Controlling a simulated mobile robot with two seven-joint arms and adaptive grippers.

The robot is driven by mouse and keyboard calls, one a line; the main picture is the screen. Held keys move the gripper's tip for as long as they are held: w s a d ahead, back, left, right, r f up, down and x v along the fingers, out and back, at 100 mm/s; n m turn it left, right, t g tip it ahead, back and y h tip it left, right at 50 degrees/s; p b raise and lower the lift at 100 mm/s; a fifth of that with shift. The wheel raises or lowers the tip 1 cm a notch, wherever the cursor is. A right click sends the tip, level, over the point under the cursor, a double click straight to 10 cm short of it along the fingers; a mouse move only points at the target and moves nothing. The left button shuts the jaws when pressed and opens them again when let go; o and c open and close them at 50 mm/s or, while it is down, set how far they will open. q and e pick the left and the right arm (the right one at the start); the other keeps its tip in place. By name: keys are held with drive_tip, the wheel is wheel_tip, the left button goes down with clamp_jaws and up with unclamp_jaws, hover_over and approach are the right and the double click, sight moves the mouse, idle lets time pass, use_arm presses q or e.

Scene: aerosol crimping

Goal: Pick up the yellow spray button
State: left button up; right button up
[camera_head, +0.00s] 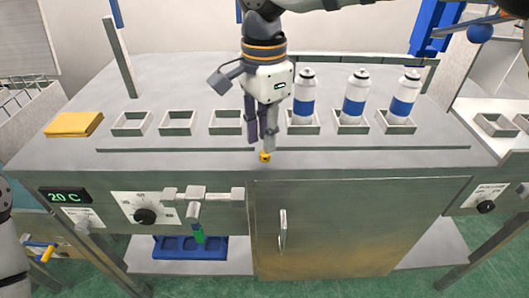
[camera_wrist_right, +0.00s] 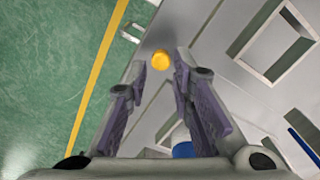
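The yellow spray button (camera_head: 265,157) is small and sits near the front edge of the grey worktop (camera_head: 180,160). My right gripper (camera_head: 263,146) points down just above and behind it in the head view. In the right wrist view, the spray button (camera_wrist_right: 160,60) shows between the fingertips of my right gripper (camera_wrist_right: 161,64). The two fingers stand apart, with a small gap visible to the button. Whether the fingertips are low enough to flank it is hard to tell. My left gripper is out of view.
Three white-and-blue cans (camera_head: 304,100) stand in square holders right of my right gripper. Empty holders (camera_head: 178,122) lie to its left, and a yellow folded cloth (camera_head: 74,124) lies farther left. A cabinet with a handle (camera_head: 283,230) is below the front edge.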

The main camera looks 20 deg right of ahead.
sight(264, 153)
wheel_tip(264, 153, down, 3)
drive_tip(key=shift+f, duration=0.2)
drive_tip(key=c, duration=0.3)
